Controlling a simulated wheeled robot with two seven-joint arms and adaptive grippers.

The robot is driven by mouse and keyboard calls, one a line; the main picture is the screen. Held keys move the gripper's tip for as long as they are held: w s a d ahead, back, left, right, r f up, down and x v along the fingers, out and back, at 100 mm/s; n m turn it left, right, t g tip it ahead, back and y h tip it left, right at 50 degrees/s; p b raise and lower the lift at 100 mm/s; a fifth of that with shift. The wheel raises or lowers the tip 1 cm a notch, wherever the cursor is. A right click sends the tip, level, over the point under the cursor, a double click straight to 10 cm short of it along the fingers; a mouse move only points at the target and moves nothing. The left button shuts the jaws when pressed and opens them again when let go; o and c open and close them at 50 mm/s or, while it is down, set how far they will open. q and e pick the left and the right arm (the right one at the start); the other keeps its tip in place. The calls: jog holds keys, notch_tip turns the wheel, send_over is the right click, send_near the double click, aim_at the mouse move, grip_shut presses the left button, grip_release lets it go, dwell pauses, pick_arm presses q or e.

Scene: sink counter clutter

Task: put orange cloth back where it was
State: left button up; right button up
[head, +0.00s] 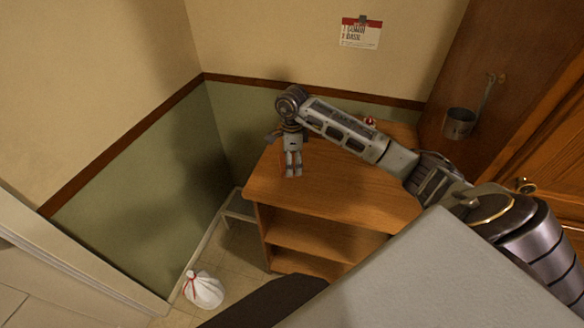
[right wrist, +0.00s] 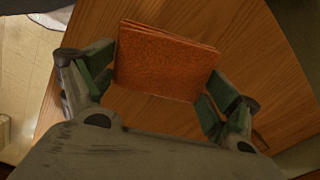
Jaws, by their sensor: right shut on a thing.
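The orange cloth (right wrist: 165,62) is a folded, rough-textured square with its layers showing at the top edge in the right wrist view. My right gripper (right wrist: 158,88) is shut on it, with one green-padded finger at each side. In the head view my right gripper (head: 293,172) points down at the left part of the wooden cabinet top (head: 335,185). The cloth is mostly hidden there behind the fingers. I cannot tell whether the cloth touches the wood. My left gripper is not in view.
The cabinet has open shelves (head: 310,236) below its top. A small red-and-white item (head: 370,121) stands at the back, partly behind my arm. A metal pot (head: 459,123) hangs at the right. A white bag (head: 203,289) sits on the floor. The front of the cabinet top is clear.

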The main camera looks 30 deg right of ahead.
jog(key=shift+f+p, duration=0.35)
jog(key=shift+f, duration=1.4)
jog(key=shift+f, duration=0.2)
jog(key=o, duration=0.8)
jog(key=shift+c, duration=0.2)
jog(key=shift+r, duration=0.2)
notch_tip(320, 180, up, 10)
jog(key=shift+f+b, duration=0.1)
jog(key=shift+b, duration=0.9)
jog(key=shift+r, duration=1.05)
